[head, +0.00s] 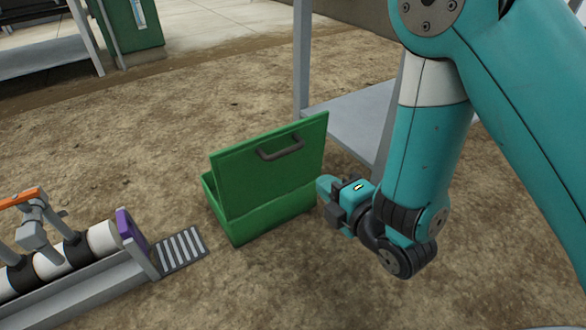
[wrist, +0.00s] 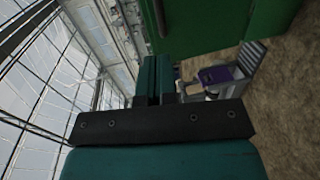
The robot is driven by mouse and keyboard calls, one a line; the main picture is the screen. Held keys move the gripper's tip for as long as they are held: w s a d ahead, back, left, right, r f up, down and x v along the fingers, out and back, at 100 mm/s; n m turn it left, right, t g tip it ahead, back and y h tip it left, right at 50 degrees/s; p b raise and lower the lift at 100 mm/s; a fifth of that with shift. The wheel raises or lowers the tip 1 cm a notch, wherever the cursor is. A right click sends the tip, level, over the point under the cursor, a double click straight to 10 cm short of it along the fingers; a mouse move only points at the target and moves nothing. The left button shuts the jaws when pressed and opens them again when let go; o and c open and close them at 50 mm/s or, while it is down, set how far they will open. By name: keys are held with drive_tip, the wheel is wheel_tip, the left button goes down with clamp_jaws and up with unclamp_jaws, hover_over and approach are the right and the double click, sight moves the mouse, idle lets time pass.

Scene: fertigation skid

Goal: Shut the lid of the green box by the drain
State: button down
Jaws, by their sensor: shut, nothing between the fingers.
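The green box (head: 268,217) stands on the dirt floor in the head view, just right of the drain grate (head: 181,250). Its lid (head: 270,165) is raised and stands steeply tilted, with a grey handle (head: 281,148) near its upper edge. My gripper (head: 325,186) is shut and empty, close to the right end of the box at about the lower part of the lid. I cannot tell whether it touches the lid. In the wrist view my gripper's fingers (wrist: 154,80) are together, and a green surface of the box (wrist: 215,25) fills the upper right.
A pipe assembly (head: 75,255) with an orange handle and a purple end plate (head: 131,229) lies left of the grate. A grey bench (head: 350,118) with upright legs stands behind my arm on the right. Bare dirt lies in front of the box.

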drive_tip(key=b, duration=0.4)
approach(287, 153)
drive_tip(key=w, duration=0.1)
drive_tip(key=p+x, duration=0.4)
drive_tip(key=shift+w+a+r, duration=0.15)
drive_tip(key=shift+a+r, duration=0.05)
drive_tip(key=shift+a, duration=0.1)
drive_tip(key=p+x, duration=0.1)
drive_tip(key=p, duration=0.1)
drive_tip(key=shift+w+a+f+p, duration=0.25)
drive_tip(key=shift+w+p, duration=0.05)
drive_tip(key=shift+p, duration=0.05)
drive_tip(key=shift+w+a+f, duration=0.1)
drive_tip(key=shift+w+f, duration=0.05)
drive_tip(key=shift+f, duration=0.05)
drive_tip(key=shift+p, duration=0.3)
